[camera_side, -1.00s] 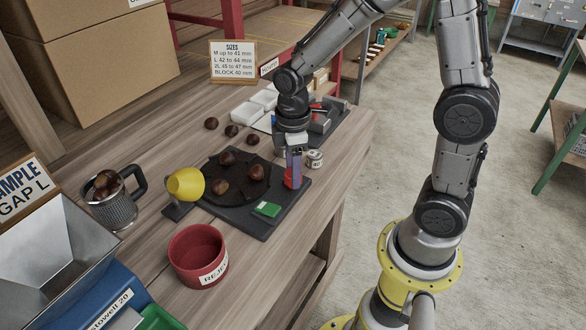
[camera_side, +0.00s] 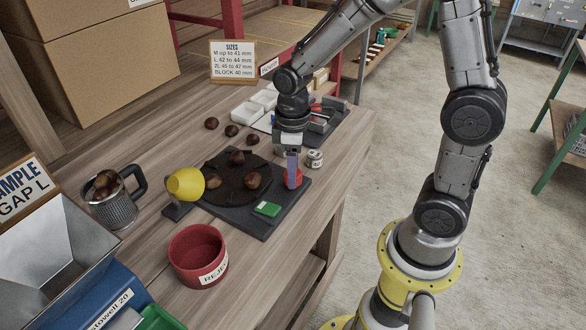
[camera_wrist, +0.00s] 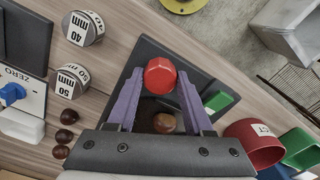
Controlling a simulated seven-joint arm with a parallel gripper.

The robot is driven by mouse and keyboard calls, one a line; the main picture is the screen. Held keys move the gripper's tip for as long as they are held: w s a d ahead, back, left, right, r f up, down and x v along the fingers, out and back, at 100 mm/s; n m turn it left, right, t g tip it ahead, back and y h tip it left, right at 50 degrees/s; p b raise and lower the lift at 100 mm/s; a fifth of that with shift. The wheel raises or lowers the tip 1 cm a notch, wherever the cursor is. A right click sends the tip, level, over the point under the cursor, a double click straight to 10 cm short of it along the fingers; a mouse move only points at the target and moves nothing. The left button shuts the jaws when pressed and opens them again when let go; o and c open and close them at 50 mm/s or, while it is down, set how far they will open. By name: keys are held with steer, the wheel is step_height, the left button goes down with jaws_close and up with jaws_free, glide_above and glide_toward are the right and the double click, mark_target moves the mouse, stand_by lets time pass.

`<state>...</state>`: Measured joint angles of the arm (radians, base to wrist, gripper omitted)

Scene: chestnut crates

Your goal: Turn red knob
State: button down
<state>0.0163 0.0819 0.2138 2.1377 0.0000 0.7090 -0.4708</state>
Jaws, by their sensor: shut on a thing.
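The red knob (camera_wrist: 160,77) is a faceted red cap at the corner of a dark base plate (camera_side: 245,225). In the wrist view it sits between the two purple fingers. My gripper (camera_side: 292,183) points down over the knob and is shut on it. In the side view a finger hides much of the knob, and only some red shows around it. A round dark disc (camera_side: 222,201) lies on the same base, with several chestnuts (camera_side: 237,158) on it.
A red reject bowl (camera_side: 198,257) is in front. Small labelled weights (camera_wrist: 82,28) stand near the knob. A metal mug (camera_side: 112,203) holds chestnuts.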

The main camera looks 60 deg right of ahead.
steer(key=m, duration=1.1)
steer(key=shift+m, duration=0.4)
steer(key=shift+r, duration=0.1)
steer(key=shift+c, duration=1.5)
jaws_free()
step_height(320, 180, up, 14)
